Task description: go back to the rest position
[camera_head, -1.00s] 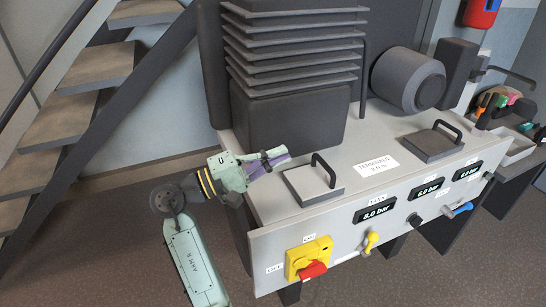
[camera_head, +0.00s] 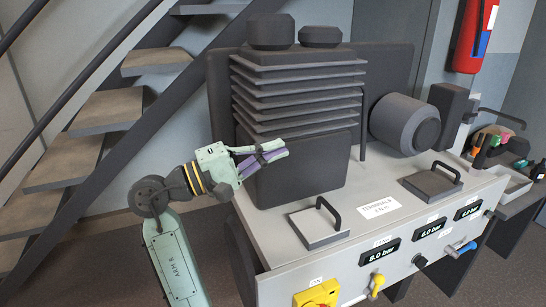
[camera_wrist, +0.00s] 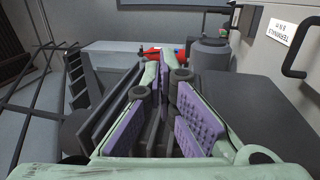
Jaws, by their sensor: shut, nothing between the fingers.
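My gripper (camera_head: 284,150) is at the end of my pale green arm, left of centre in the head view. Its purple-padded fingers point right and are shut with nothing between them. It shows in front of the lower dark block of the finned machine (camera_head: 300,165), apart from the bench-top handles. In the wrist view my gripper (camera_wrist: 162,75) fills the middle, its purple pads facing inward. I cannot tell from the head view how far the fingers are from the block.
The grey bench (camera_head: 300,265) carries two lidded plates with black handles (camera_head: 319,226) (camera_head: 433,183), a yellow switch (camera_head: 317,293) and pressure displays (camera_head: 380,253). Stairs (camera_head: 105,112) rise at left. A red extinguisher (camera_head: 475,35) hangs at upper right. Floor shows left of the bench.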

